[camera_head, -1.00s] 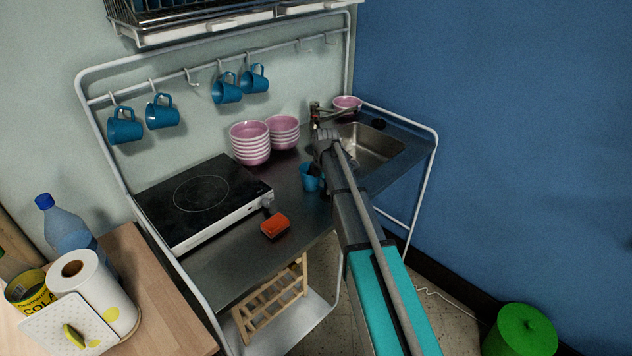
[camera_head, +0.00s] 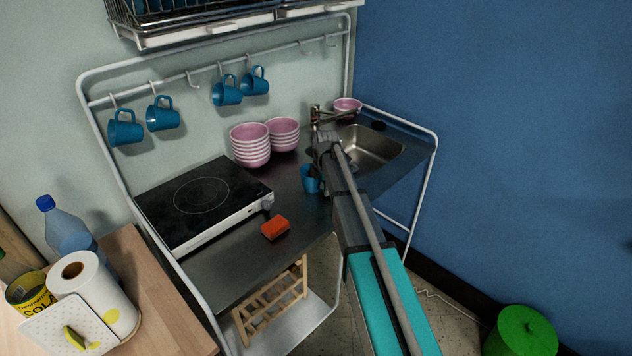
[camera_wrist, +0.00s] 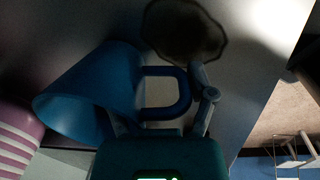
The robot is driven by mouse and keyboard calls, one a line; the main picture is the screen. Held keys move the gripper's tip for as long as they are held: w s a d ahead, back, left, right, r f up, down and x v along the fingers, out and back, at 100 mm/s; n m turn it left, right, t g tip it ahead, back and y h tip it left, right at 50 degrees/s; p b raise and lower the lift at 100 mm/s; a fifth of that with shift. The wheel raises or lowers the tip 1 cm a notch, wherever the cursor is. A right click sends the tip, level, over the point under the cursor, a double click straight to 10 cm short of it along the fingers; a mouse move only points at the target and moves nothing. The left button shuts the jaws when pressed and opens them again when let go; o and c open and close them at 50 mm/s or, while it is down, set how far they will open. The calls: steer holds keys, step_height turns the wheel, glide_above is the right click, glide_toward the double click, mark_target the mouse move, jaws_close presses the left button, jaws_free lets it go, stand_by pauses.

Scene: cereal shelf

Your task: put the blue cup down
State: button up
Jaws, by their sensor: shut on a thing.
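The held blue cup (camera_head: 310,180) is at the counter between the pink bowls and the sink, partly behind my arm. In the wrist view the cup (camera_wrist: 95,95) fills the left middle, with its handle towards the right. My gripper (camera_wrist: 165,112) is shut on the cup at its handle side; one finger shows beside the handle, the other is mostly hidden. In the head view my arm covers most of the gripper. I cannot tell whether the cup's base touches the counter.
Stacked pink bowls (camera_head: 251,146) stand behind the cup. A sink (camera_head: 368,147) lies to the right, a hob (camera_head: 203,196) to the left, and an orange sponge (camera_head: 275,228) in front. Several other blue cups (camera_head: 162,114) hang from the rail. Bare counter (camera_head: 228,263) shows at the front.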

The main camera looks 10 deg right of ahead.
steer(key=shift+d+r, duration=0.1)
steer(key=shift+r, duration=0.05)
steer(key=shift+r+p, duration=0.2)
steer(key=shift+p, duration=0.2)
steer(key=shift+c, duration=0.5)
step_height(320, 180, up, 2)
steer(key=p, duration=0.2)
steer(key=shift+r+p, duration=0.25)
steer(key=shift+p, duration=0.05)
steer(key=s+r+p, duration=0.1)
steer(key=r+p, duration=0.1)
steer(key=s+a+r+p, duration=0.1)
steer(key=s+r+p, duration=0.3)
steer(key=shift+a+r, duration=0.2)
steer(key=shift+r, duration=0.05)
steer(key=s+r+p, duration=0.1)
steer(key=s, duration=0.1)
steer(key=s+a+r+p, duration=0.1)
steer(key=s, duration=0.2)
steer(key=s+a+r+p, duration=0.1)
steer(key=s, duration=0.2)
steer(key=shift+s+a+r+p, duration=0.1)
steer(key=shift+s+a+p, duration=0.05)
steer(key=shift+s+p, duration=0.15)
steer(key=shift+w, duration=0.1)
